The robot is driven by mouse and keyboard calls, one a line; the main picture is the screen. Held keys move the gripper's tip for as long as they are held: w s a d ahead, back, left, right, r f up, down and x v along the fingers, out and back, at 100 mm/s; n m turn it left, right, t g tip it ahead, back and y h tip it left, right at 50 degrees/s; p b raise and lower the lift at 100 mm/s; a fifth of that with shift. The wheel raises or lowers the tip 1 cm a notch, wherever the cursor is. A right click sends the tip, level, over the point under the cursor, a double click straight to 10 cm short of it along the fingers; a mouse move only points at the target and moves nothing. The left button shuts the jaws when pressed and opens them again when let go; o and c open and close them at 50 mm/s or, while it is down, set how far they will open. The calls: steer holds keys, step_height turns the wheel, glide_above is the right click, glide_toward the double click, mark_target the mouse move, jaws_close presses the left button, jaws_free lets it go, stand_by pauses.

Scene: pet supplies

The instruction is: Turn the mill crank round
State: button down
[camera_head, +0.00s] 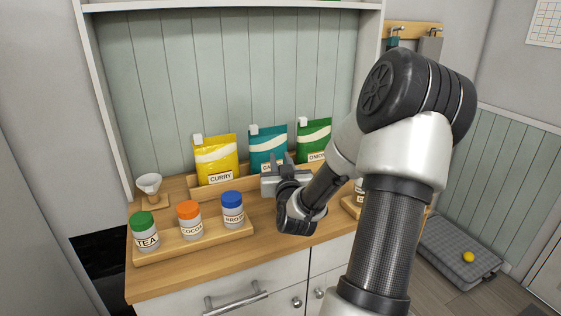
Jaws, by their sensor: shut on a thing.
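My gripper (283,168) is at the middle of the counter, in front of the teal pouch (267,138). My arm comes in from the right and its wrist hides much of the gripper. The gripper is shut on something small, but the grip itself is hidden. I cannot make out the mill or its crank clearly, as the grey parts around the gripper run together.
A wooden rack (206,190) holds yellow (214,160), teal and green (313,138) pouches. A wooden tray (193,246) with three lidded jars stands at front left. A white cone-shaped thing (150,183) is at back left. Another jar is partly behind my arm.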

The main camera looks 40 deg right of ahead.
steer(key=shift+w+f+b, duration=0.1)
steer(key=shift+b, duration=0.2)
steer(key=h+b, duration=0.1)
steer(key=m+g+h+b, duration=0.1)
steer(key=b, duration=0.1)
steer(key=shift+w+f+b, duration=0.1)
steer(key=shift+w+b, duration=0.2)
steer(key=shift+w, duration=0.05)
steer(key=m+g+h+b, duration=0.1)
steer(key=m+h, duration=0.1)
steer(key=g+b, duration=0.1)
steer(key=shift+w+d+r+m+g+h+b, duration=0.2)
steer(key=shift+w+d+m+g+h+b, duration=0.1)
steer(key=shift+w+d+m+h, duration=0.1)
steer(key=m+g+h, duration=0.1)
steer(key=d+m+g+h, duration=0.1)
steer(key=g, duration=0.1)
steer(key=shift+w+r, duration=0.15)
steer(key=shift+w, duration=0.05)
steer(key=shift+d+m+g+h+p, duration=0.25)
steer(key=shift+m+g, duration=0.3)
steer(key=shift+g, duration=0.2)
steer(key=shift+d+m+g+h+p, duration=0.3)
steer(key=shift+m+g, duration=0.3)
steer(key=shift+g, duration=0.2)
steer(key=shift+d+m+g+h+p, duration=0.25)
steer(key=shift+m+g, duration=0.3)
steer(key=shift+g, duration=0.2)
steer(key=c, duration=1.5)
jaws_free()
